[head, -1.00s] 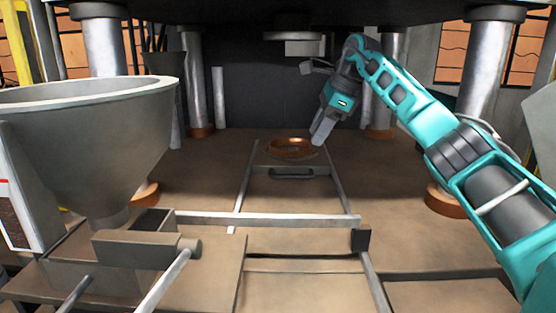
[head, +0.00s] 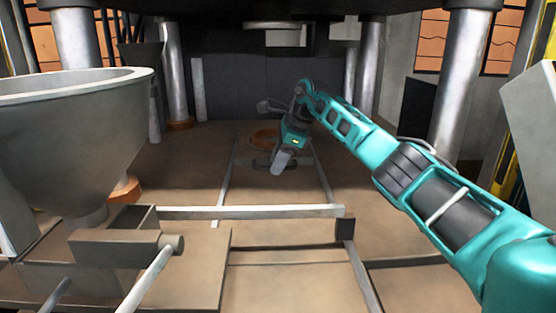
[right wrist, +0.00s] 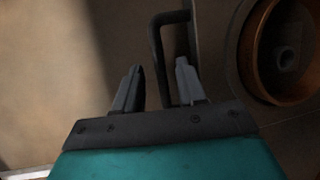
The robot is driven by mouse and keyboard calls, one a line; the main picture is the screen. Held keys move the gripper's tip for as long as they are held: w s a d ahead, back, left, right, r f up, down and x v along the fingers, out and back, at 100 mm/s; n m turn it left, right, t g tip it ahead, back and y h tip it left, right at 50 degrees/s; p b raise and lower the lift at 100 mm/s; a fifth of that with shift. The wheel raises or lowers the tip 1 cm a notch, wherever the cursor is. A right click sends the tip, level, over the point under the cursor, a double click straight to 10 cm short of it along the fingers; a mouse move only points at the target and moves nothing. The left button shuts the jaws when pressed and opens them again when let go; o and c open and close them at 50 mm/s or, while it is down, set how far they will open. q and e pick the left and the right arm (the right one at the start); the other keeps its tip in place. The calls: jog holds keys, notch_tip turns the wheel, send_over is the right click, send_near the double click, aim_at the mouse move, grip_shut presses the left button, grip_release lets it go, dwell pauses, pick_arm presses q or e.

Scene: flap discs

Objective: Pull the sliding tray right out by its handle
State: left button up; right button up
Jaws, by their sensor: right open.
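The sliding tray (head: 243,151) lies flat between two rails at the back, with a copper-coloured ring (head: 265,138) on it. The ring also shows in the right wrist view (right wrist: 257,50). Its dark bar handle (right wrist: 157,50) is on the tray's near edge; in the head view my gripper hides part of it. My right gripper (head: 279,168) is at the handle, pointing down. In the right wrist view its two open fingers (right wrist: 159,68) stand on either side of the handle's bar, with gaps still showing. My left gripper is not in view.
A large grey hopper (head: 70,125) stands at the left. A crossbar (head: 250,212) spans the rails in front of the tray, with a dark block (head: 345,227) at its right end. Metal columns (head: 460,85) stand around the brown bed, and a dark overhead structure hangs above.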

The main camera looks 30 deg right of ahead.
jog(key=shift+c, duration=0.5)
grip_shut()
